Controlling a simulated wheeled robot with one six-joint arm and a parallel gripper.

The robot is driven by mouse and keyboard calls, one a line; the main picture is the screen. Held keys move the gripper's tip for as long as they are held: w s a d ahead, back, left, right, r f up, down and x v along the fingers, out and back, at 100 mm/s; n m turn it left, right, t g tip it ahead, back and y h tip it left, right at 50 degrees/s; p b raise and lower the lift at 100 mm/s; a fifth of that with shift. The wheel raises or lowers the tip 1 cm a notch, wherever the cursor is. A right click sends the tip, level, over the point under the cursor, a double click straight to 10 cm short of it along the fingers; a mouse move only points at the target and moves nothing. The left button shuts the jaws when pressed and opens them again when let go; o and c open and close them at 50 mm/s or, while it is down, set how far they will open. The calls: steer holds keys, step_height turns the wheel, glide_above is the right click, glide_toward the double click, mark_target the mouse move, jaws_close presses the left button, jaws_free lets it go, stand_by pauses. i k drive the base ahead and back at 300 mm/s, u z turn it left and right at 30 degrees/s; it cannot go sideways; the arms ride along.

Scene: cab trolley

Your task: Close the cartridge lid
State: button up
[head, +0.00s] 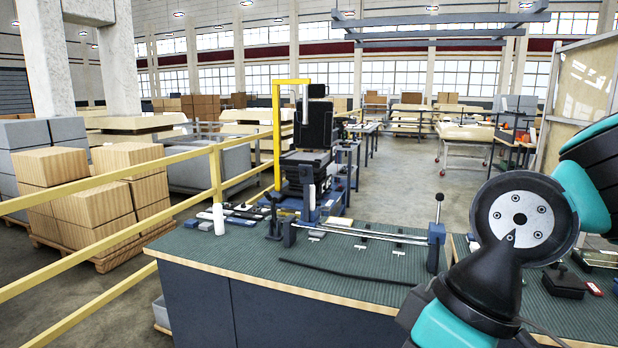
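I cannot make out a cartridge or its lid for certain. A small dark box with a knob on top (564,281) sits on the green bench mat at the right, beside my arm. A flat greenish case (597,258) lies behind it near the right edge, partly cut off by the frame. Whether either has an open lid is too small to tell. My teal and black arm fills the right side of the view. My gripper is not in view, so what it holds does not show.
The workbench (300,275) carries a rail fixture (365,236) with an upright lever (437,210) and a black rod (345,272). A white bottle (218,218) stands at its back left. A yellow railing (110,175) runs at left. Open floor (400,185) lies behind.

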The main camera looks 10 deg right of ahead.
mark_target(306, 171)
steer(key=k, duration=0.35)
steer(key=u, duration=1)
steer(key=i, duration=1.4)
steer(key=z, duration=0.95)
steer(key=i, duration=0.4)
steer(key=z, duration=0.45)
